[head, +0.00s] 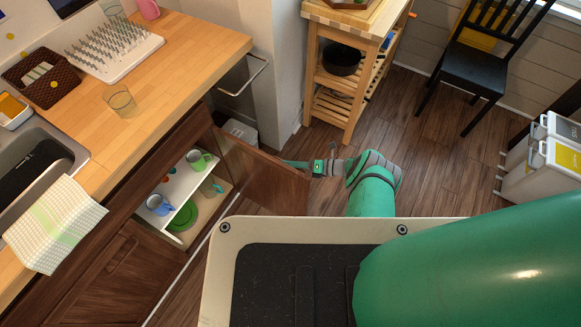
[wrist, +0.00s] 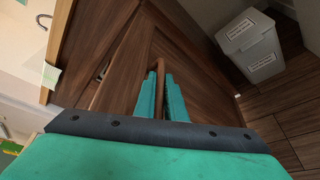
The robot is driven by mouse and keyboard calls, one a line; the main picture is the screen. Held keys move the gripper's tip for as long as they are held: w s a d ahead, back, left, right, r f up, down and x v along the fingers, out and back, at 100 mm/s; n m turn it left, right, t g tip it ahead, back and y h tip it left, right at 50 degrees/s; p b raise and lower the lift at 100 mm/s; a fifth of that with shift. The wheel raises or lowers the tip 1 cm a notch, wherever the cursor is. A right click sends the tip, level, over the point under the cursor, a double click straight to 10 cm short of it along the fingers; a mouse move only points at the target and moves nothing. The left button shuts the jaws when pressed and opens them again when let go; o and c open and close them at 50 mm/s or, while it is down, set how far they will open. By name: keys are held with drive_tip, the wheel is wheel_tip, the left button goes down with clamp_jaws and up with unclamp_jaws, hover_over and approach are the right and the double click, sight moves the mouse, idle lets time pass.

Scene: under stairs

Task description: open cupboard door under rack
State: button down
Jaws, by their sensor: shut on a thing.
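The cupboard door (head: 262,175) below the dish rack (head: 112,47) stands swung well out from the counter, with the cupboard open. Inside, a white shelf (head: 181,184) holds a green mug (head: 199,160) and a blue mug (head: 159,205); green plates (head: 183,216) lie below it. My gripper (head: 290,163) is at the door's outer face, near its free edge. In the wrist view, the fingers (wrist: 163,97) are close together against the brown door panel (wrist: 205,88), shut on its handle.
A wooden trolley (head: 340,85) and a black chair (head: 478,65) stand behind. White bins (head: 545,165) are at the right. A small bin (head: 240,131) stands behind the door by the wall. Wood floor (head: 425,155) is clear right of my arm.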

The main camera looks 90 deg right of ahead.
drive_tip(key=shift+w+d, duration=0.2)
drive_tip(key=shift+d, duration=0.1)
idle(0.4)
drive_tip(key=c, duration=2.1)
unclamp_jaws()
drive_tip(key=shift+s, duration=0.1)
drive_tip(key=v, duration=1.1)
drive_tip(key=shift+d, duration=0.2)
